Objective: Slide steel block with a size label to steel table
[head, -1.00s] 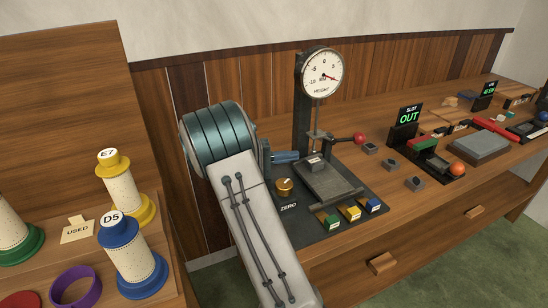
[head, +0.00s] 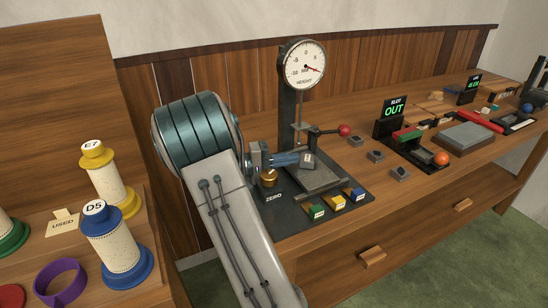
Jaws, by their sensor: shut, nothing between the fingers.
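A small grey steel block with a pale label (head: 308,161) is at the back left of the flat steel table (head: 318,181) under the height gauge. The label's writing is too small to read. My gripper (head: 300,160) is shut and empty, pointing right. Its tip is right by the block's left side; I cannot tell whether they touch. The block's underside and left face are partly hidden, so how fully it rests on the table is unclear.
The dial gauge (head: 302,64) stands behind, with a red-knobbed lever (head: 344,130). A brass knob (head: 268,178) and green, yellow and blue labelled blocks (head: 337,202) are in front. Several small grey blocks (head: 376,156) lie to the right, before the slot device (head: 394,110).

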